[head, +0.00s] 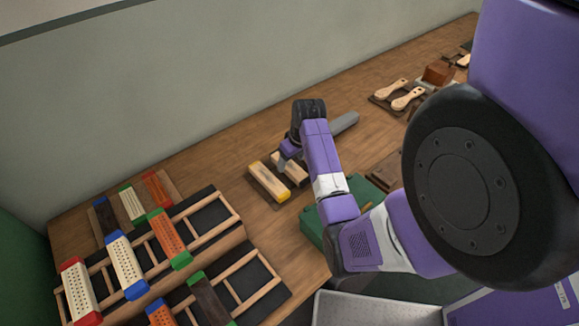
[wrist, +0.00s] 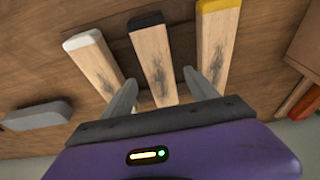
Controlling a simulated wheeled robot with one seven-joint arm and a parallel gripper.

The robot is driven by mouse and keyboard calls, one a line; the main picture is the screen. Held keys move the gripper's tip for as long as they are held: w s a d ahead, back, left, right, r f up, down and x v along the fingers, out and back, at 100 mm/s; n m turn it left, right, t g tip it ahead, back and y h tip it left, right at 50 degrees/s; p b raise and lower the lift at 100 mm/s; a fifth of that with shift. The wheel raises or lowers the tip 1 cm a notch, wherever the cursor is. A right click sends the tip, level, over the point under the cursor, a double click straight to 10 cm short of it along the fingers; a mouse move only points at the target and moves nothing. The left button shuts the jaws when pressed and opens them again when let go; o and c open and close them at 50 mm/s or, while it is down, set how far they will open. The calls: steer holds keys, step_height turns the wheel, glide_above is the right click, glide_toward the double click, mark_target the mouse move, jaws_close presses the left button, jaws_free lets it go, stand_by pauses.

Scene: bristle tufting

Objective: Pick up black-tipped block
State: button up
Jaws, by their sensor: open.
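The black-tipped block (wrist: 155,58) is a pale wooden bar with a black end, lying in the middle of a row of three in the wrist view. My gripper (wrist: 160,82) is open, with one grey finger on each side of this block; I cannot tell whether they touch it. A white-tipped block (wrist: 94,62) lies to its left and a yellow-tipped block (wrist: 215,50) to its right. In the head view my gripper (head: 287,152) is down at the blocks, and the yellow-tipped block (head: 268,182) lies at the left of the row. My arm partly hides the others.
A grey rounded object (head: 345,123) lies just behind my gripper. Wooden racks (head: 205,225) with coloured-end brush blocks stand at the left. A green case (head: 312,226) is in front of the blocks. Wooden brush handles (head: 392,90) lie farther right.

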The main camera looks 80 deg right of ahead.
mark_target(290, 166)
steer(key=shift+x, duration=1.4)
jaws_close()
steer(key=shift+r, duration=0.15)
step_height(290, 166, up, 20)
steer(key=p, duration=0.3)
